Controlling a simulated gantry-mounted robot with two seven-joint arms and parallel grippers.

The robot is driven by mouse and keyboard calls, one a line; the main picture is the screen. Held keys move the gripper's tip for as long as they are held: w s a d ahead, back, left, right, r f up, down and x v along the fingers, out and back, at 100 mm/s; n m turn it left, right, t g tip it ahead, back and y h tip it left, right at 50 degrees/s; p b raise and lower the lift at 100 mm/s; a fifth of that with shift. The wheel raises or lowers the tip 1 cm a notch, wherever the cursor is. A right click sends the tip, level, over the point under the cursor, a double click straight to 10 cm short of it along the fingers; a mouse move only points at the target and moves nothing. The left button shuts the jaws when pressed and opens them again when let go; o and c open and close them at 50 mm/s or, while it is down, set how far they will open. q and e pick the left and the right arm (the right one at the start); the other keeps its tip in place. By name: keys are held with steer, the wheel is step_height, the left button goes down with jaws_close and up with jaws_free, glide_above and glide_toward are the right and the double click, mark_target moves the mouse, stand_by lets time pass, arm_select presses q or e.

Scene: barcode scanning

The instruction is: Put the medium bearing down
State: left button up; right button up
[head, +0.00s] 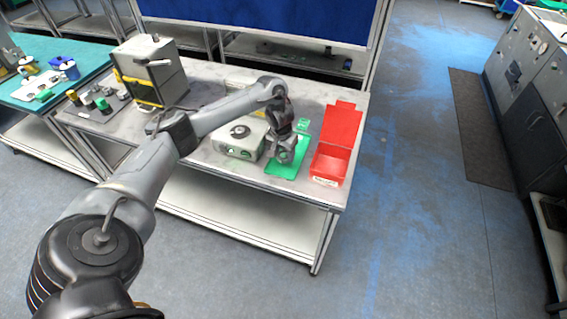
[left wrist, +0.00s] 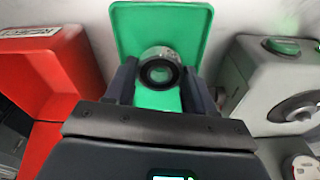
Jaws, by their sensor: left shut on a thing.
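In the left wrist view the medium bearing (left wrist: 160,69) is a silver ring with a dark centre, seen between the two fingers of my left gripper (left wrist: 161,85). The gripper is shut on it. Behind the bearing lies a green tray (left wrist: 136,20), which also shows in the head view (head: 278,171). In the head view my left gripper (head: 286,156) is over the green tray, and the bearing itself is hard to make out there. I cannot tell whether the bearing touches the tray. My right gripper is not in view.
A red bin (head: 331,162) stands right of the green tray. A grey scanner-like box (head: 238,146) stands left of it. A larger grey machine (head: 150,70) and a rack of small parts (head: 99,104) are further left on the table. The table's front edge is close by.

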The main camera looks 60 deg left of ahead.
mark_target(284, 165)
arm_select(q)
steer(key=shift+f+b, duration=0.3)
steer(key=shift+f, duration=1.6)
steer(key=shift+f, duration=0.2)
steer(key=o, duration=1.1)
steer(key=shift+o, duration=0.2)
steer(key=shift+r, duration=0.3)
steer(key=r+p, duration=0.2)
steer(key=r, duration=0.2)
steer(key=r+p, duration=0.2)
steer(key=r, duration=0.1)
steer(key=s+r+p, duration=0.1)
steer(key=r+p, duration=0.1)
steer(key=r, duration=0.2)
steer(key=shift+s+d+r, duration=0.1)
steer(key=shift+d+r, duration=0.25)
